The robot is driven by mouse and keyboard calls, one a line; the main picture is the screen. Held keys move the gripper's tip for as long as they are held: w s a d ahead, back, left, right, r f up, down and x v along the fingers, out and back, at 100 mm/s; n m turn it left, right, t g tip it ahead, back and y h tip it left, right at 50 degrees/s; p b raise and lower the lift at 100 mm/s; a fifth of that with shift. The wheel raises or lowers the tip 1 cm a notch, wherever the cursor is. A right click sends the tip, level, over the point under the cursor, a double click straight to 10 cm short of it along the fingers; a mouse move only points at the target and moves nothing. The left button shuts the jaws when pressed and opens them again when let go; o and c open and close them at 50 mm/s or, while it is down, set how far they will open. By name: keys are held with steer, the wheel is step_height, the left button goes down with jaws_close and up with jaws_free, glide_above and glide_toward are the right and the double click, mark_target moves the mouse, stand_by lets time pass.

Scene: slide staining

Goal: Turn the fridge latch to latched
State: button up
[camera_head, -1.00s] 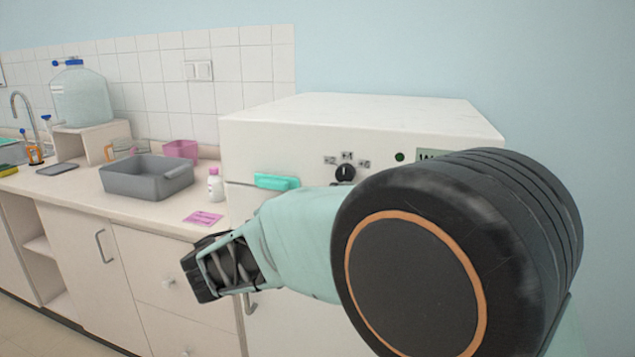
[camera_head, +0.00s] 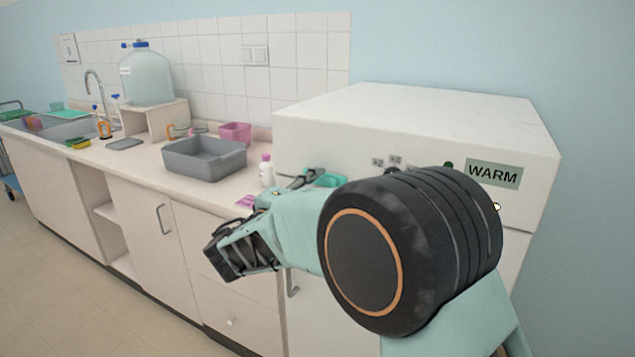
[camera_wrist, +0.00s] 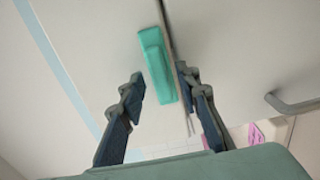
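The teal fridge latch (camera_head: 328,179) is on the left front of the white fridge (camera_head: 420,105), partly hidden behind my arm in the head view. In the wrist view the latch (camera_wrist: 157,65) is a teal bar lying lengthwise along the dark door seam. My gripper (camera_wrist: 161,76) is open, its two fingers apart with the latch showing between and beyond the tips. Contact cannot be told. In the head view a dark finger part of my gripper (camera_head: 308,177) shows beside the latch.
A "WARM" display (camera_head: 493,173) and a partly hidden dial are on the fridge front. To the left, the counter holds a grey basin (camera_head: 204,160), a white bottle with a pink cap (camera_head: 266,171) and a pink card (camera_head: 246,201). A grey handle (camera_head: 292,284) sits below my arm.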

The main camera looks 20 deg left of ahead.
steer(key=shift+w+d, duration=0.1)
steer(key=shift+w, duration=0.5)
jaws_close()
